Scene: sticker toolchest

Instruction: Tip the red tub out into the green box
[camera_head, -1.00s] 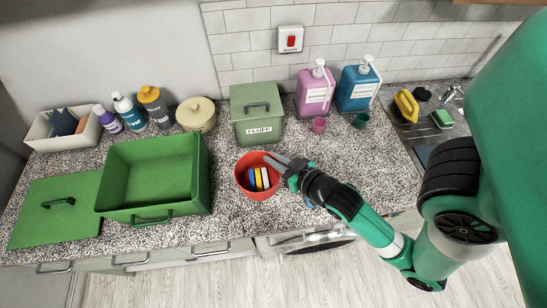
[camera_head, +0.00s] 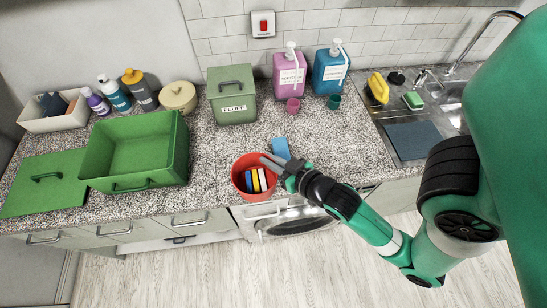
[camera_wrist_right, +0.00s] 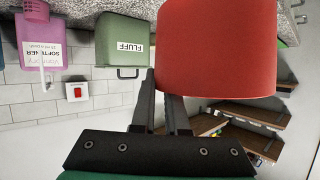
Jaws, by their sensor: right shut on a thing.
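The red tub (camera_head: 239,180) is at the counter's front edge in the head view, mouth up, with several blue, yellow, white and dark pieces (camera_head: 256,181) inside. My right gripper (camera_head: 272,165) is shut on the tub's wall at its right-hand rim. The right wrist view shows the tub (camera_wrist_right: 218,50) at the fingers (camera_wrist_right: 165,92), seen from outside, so its contents are hidden there. The tub appears held above the counter. The green box (camera_head: 135,150) stands open and empty to the left. My left gripper is out of view.
The green lid (camera_head: 60,190) lies left of the box. A blue flat piece (camera_head: 281,148) lies behind the tub. The FLUFF bin (camera_head: 232,108), pink bottle (camera_head: 289,75) and blue bottle (camera_head: 331,72) stand at the back. Bare counter (camera_head: 208,165) separates box and tub.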

